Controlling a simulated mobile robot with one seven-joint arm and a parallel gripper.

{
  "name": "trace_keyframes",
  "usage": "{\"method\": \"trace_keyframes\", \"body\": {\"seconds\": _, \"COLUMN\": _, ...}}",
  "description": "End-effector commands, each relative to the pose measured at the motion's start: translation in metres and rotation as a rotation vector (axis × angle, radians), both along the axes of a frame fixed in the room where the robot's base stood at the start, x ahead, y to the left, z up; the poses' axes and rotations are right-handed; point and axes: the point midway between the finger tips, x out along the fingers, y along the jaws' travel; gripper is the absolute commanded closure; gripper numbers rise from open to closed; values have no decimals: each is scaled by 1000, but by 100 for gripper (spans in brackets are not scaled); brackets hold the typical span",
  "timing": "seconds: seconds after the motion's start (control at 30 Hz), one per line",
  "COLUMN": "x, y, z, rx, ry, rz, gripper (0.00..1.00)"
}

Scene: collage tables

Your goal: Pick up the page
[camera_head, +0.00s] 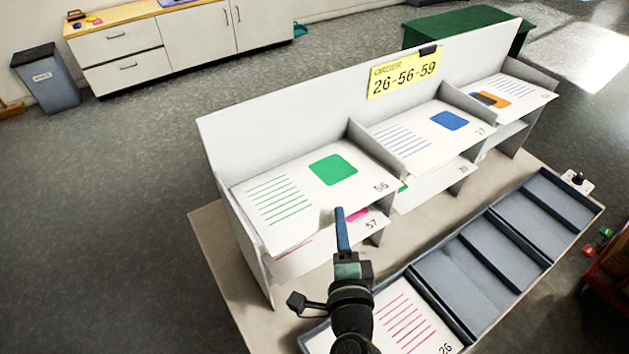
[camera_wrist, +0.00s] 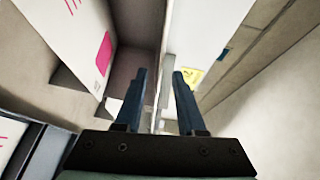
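The page marked 56 (camera_head: 300,197), with green lines and a green square, lies on the upper shelf at the left of the rack. My gripper (camera_head: 341,212) is at its front edge in the head view. In the wrist view the two blue fingers (camera_wrist: 160,72) stand apart, with a thin pale edge between them; I cannot tell whether they touch it. The page marked 57 (camera_head: 357,215) lies on the shelf below, mostly hidden; its pink square also shows at the left in the wrist view (camera_wrist: 103,55). Page 26 (camera_head: 403,321) lies in the tray's near compartment.
A yellow sign (camera_head: 404,73) reads "ORDER 26-56-59". Pages with blue (camera_head: 424,129) and orange (camera_head: 520,93) squares lie farther right on the rack. The grey tray (camera_head: 440,306) stands in front; its other compartments look empty. Grey dividers (camera_head: 374,145) rise between the shelves.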

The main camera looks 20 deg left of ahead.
Motion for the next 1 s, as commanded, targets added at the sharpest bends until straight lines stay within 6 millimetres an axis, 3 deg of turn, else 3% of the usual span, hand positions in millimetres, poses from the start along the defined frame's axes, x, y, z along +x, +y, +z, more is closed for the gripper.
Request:
{"method": "trace_keyframes", "body": {"seconds": 0.27, "x": 4, "y": 2, "z": -1, "rx": 0, "ry": 0, "rz": 0, "gripper": 61}}
{"method": "trace_keyframes", "body": {"seconds": 0.5, "x": 4, "y": 2, "z": -1, "rx": 0, "ry": 0, "rz": 0, "gripper": 100}}
{"method": "trace_keyframes", "body": {"seconds": 1.0, "x": 4, "y": 2, "z": -1, "rx": 0, "ry": 0, "rz": 0, "gripper": 100}}
